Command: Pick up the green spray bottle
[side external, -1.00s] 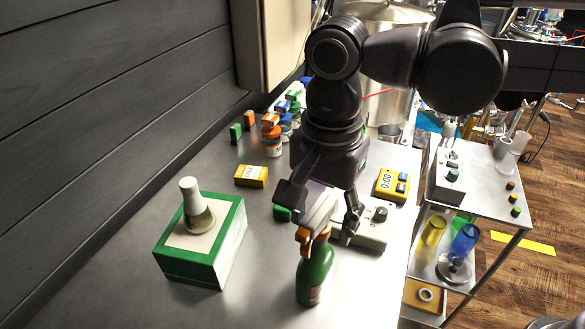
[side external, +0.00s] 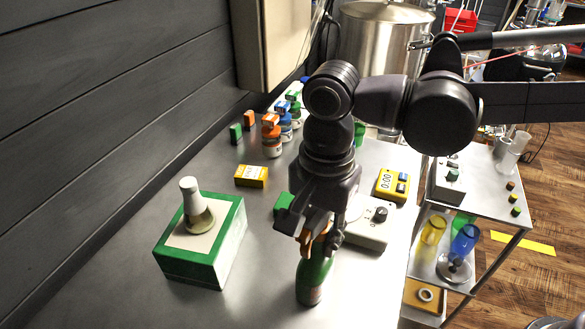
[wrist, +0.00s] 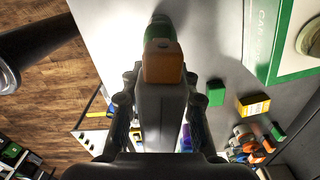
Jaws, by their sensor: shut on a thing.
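The green spray bottle (side external: 313,280) stands upright on the metal table near the front. Its orange nozzle shows between my fingers in the side view. My gripper (side external: 316,233) is above the bottle, pointing down, and is shut on its spray head. In the wrist view the orange nozzle (wrist: 163,62) and the grey head lie between my two fingers, with the green body (wrist: 160,30) beyond. The bottle's base looks to be on the table, and my fingers hide much of the head.
A green-and-white box (side external: 200,250) with a white-necked flask (side external: 195,208) stands left. A grey device with a black knob (side external: 368,228), a yellow timer (side external: 398,184) and a yellow box (side external: 251,176) are behind. Several orange- and blue-capped bottles (side external: 272,140) stand farther back. The table's front left is clear.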

